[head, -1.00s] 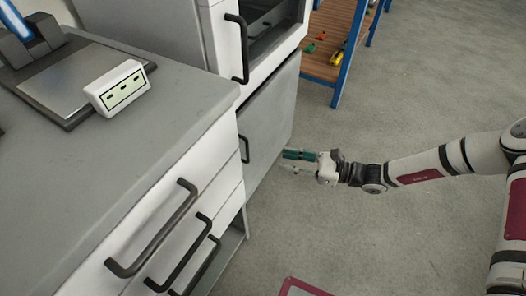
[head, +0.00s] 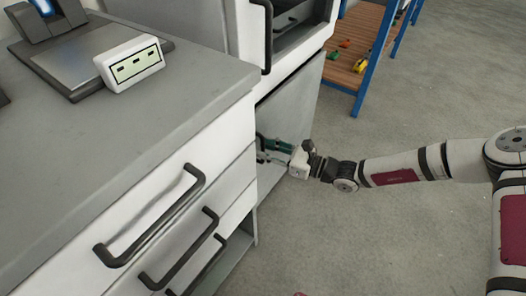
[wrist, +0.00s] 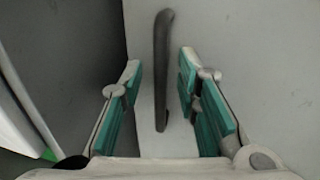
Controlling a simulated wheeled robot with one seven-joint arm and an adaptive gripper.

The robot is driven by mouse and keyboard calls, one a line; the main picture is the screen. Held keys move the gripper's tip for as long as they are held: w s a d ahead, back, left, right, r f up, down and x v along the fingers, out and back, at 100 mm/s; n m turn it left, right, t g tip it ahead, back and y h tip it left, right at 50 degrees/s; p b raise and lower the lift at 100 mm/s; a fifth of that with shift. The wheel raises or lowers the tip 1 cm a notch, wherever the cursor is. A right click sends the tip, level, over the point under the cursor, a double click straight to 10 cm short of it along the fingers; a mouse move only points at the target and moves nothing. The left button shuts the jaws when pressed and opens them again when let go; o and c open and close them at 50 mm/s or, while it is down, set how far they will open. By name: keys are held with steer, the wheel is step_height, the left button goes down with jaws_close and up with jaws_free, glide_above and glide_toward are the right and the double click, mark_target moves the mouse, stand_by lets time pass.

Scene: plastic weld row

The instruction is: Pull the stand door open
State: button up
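The stand door (head: 301,106) is a flat grey panel below the white machine housing, right of the drawer unit. Its dark bar handle (wrist: 162,72) stands upright in the wrist view, between the two teal-padded fingers. My gripper (wrist: 160,66) is open, with one finger on each side of the handle and visible space between the pads and the bar. In the head view my gripper (head: 265,150) is at the left part of the door and largely hides the handle there.
A white drawer unit (head: 236,128) with black handles (head: 152,220) stands close to the left of my gripper. A blue-framed shelf (head: 368,62) with small coloured items is behind to the right. The grey floor (head: 430,90) right of the door is clear.

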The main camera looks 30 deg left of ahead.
steer(key=shift+a, duration=0.45)
jaws_close()
